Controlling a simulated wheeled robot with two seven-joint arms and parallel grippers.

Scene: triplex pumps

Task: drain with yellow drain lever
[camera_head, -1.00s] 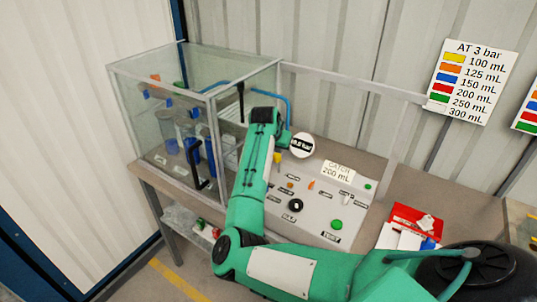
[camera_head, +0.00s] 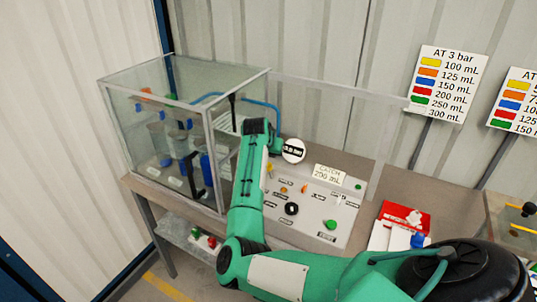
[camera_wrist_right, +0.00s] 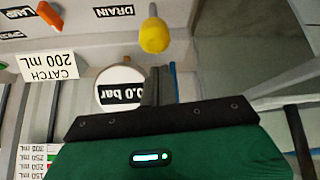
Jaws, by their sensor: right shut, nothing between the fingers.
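The yellow drain lever (camera_head: 269,171) stands on the sloped grey control panel (camera_head: 325,212). In the right wrist view the yellow lever (camera_wrist_right: 154,36) hangs near the top centre, beside the DRAIN label (camera_wrist_right: 114,11). My left gripper is not in view.
A round gauge (camera_wrist_right: 121,88) reading 0.0 bar and a "CATCH 200 mL" sign (camera_head: 329,173) stand beside my right gripper. A glass case (camera_head: 150,140) with vessels is on the left. An orange lever (camera_wrist_right: 49,14), a black knob (camera_head: 291,208) and a green button (camera_head: 330,224) are on the panel.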

